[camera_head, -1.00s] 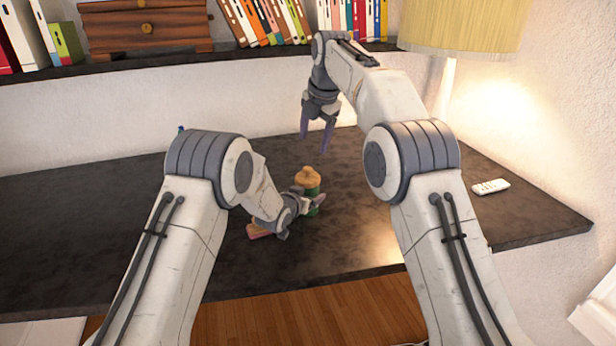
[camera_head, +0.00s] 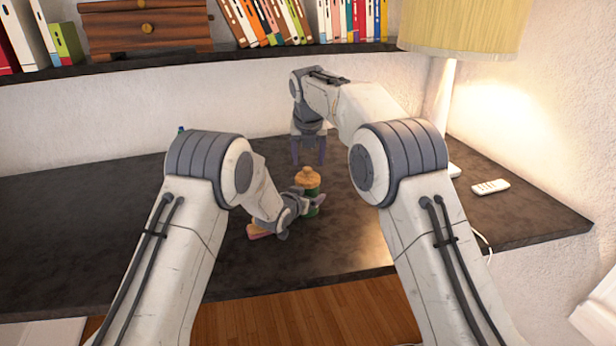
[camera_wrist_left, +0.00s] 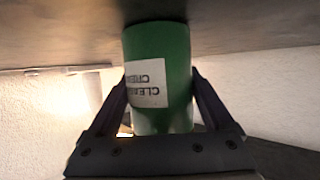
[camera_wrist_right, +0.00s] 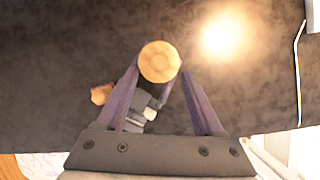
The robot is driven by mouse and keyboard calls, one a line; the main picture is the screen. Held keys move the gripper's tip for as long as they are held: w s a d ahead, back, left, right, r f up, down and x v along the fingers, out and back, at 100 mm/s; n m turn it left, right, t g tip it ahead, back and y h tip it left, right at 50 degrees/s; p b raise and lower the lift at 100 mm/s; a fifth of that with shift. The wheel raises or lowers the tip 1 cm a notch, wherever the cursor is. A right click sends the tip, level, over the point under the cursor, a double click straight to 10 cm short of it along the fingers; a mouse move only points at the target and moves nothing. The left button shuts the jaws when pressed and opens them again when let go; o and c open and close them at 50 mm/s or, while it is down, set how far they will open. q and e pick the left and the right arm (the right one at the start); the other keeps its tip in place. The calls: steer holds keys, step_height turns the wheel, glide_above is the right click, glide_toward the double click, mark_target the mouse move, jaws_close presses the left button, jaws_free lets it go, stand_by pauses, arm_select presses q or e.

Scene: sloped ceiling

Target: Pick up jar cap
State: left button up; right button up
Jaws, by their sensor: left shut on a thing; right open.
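The jar cap (camera_head: 308,177) is a tan, rounded lid on top of a green jar (camera_head: 313,198). In the right wrist view the cap (camera_wrist_right: 159,62) shows from above as a round wooden-looking disc. My left gripper (camera_head: 304,204) is shut on the jar's side; in the left wrist view the green jar (camera_wrist_left: 158,75) with a white label is between its fingers. My right gripper (camera_head: 308,162) is open, pointing down above the cap. In the right wrist view the cap lies beyond the fingertips, nearer the left finger.
A pinkish and tan object (camera_head: 260,231), partly hidden, lies left of my left gripper. A lamp (camera_head: 447,95) and a white remote (camera_head: 491,187) are at the right. A shelf (camera_head: 240,55) with books runs along the back. The dark tabletop (camera_head: 90,230) is clear at left.

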mark_target(308, 169)
steer(key=x, duration=0.5)
jaws_close()
steer(key=shift+r, duration=0.15)
step_height(308, 169, up, 3)
steer(key=shift+r, duration=0.15)
steer(key=s, duration=1.8)
steer(key=shift+d, duration=0.15)
step_height(308, 169, up, 6)
stand_by(0.7)
